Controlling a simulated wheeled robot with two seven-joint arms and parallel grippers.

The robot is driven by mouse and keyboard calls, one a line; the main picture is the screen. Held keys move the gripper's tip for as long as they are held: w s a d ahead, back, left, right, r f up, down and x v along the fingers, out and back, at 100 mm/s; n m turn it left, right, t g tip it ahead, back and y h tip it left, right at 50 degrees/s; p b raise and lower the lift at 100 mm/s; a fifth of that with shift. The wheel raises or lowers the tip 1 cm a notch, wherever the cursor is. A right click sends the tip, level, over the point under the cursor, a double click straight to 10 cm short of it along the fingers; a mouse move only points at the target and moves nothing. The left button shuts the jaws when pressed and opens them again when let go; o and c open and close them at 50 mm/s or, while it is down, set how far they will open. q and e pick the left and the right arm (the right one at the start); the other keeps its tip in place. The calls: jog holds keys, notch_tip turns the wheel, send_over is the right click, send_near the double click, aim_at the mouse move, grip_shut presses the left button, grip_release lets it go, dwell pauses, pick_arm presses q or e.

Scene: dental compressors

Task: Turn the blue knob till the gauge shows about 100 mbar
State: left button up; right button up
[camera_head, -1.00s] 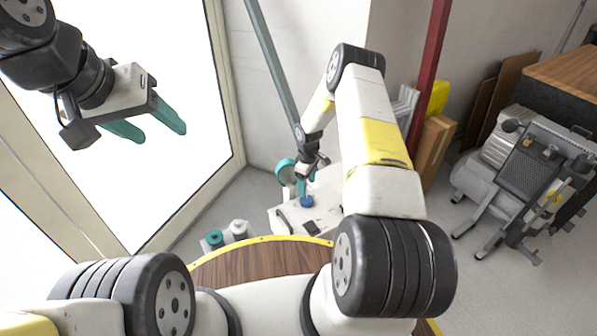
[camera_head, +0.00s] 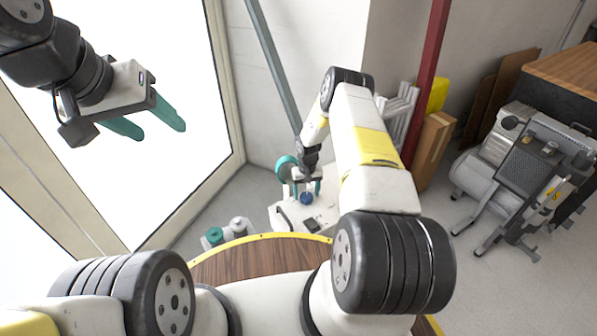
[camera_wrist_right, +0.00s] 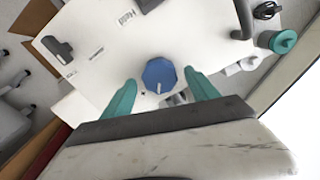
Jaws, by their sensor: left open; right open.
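The blue knob (camera_wrist_right: 159,75) sits on the top of a white unit (camera_wrist_right: 95,65); in the head view the knob (camera_head: 306,198) is small, low between my right fingers. My right gripper (camera_wrist_right: 160,88) is open, with one green finger on each side of the knob and a visible gap on both sides. It also shows in the head view (camera_head: 307,190). A round green-rimmed part (camera_head: 287,168), possibly the gauge, stands behind the unit; its reading cannot be seen. My left gripper (camera_head: 158,122) is open and empty at the upper left, in front of the bright window.
A wooden surface with a yellow edge (camera_head: 262,262) lies in front of the unit. Two small cylinders (camera_head: 226,230) stand left of it. A grey compressor (camera_head: 520,170) stands at the right. Cardboard (camera_head: 432,150) leans near the red post (camera_head: 428,85).

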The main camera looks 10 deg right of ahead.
jog(key=shift+f, duration=0.4)
jog(key=c, duration=1.4)
jog(key=shift+n, duration=1.6)
jog(key=o, duration=1.4)
